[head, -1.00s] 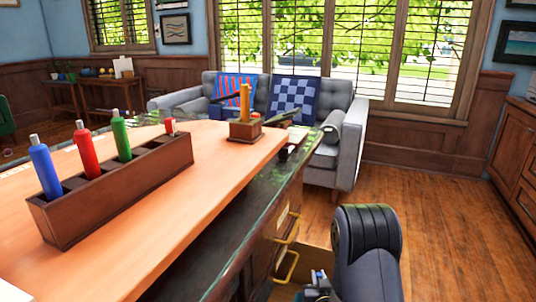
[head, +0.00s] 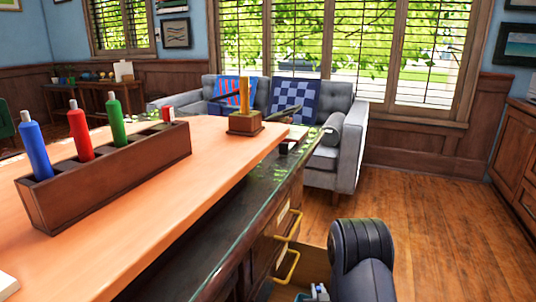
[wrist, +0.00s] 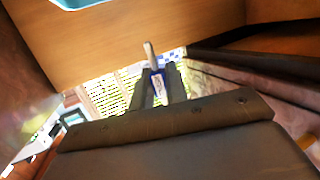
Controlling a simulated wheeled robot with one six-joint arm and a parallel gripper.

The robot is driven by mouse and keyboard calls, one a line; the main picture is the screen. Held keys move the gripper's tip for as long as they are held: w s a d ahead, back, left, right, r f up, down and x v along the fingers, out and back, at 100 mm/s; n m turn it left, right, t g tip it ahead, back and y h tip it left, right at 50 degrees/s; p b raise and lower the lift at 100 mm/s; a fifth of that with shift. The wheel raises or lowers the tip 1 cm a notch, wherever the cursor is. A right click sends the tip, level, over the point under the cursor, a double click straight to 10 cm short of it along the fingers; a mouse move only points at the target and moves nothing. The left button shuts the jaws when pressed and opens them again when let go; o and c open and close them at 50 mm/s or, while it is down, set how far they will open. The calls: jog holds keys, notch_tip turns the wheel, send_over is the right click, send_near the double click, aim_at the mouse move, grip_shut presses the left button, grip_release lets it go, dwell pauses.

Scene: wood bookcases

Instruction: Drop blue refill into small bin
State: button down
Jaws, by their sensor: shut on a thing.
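In the wrist view, my gripper (wrist: 161,76) is shut on a small blue refill (wrist: 158,88) with a pale tip, held between the two dark fingers. In the head view, my dark arm reaches down at the bottom right, and the gripper end is mostly out of frame. A light blue edge (wrist: 85,3) shows at the top of the wrist view; I cannot tell whether it is the small bin. Another blue bottle (head: 35,150) stands in the wooden rack beside a red one (head: 80,135) and a green one (head: 116,124).
The wooden rack (head: 110,183) stands on the desk (head: 190,225). An open drawer (head: 312,262) with yellow handles lies beside my arm. A pencil holder (head: 244,122) sits at the desk's far end. A grey sofa (head: 345,165) stands behind; the wooden floor at right is clear.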

jog(key=c, duration=1.3)
grip_release()
notch_tip(320, 180, up, 10)
jog(key=p, duration=0.4)
jog(key=shift+f, duration=0.1)
notch_tip(320, 180, down, 11)
jog(key=b, duration=0.4)
jog(key=shift+r+b, duration=0.2)
jog(key=shift+b, duration=0.1)
notch_tip(320, 180, up, 7)
jog(key=p, duration=0.3)
jog(key=shift+f+p, duration=0.2)
jog(key=shift+p, duration=0.2)
jog(key=shift+f, duration=0.1)
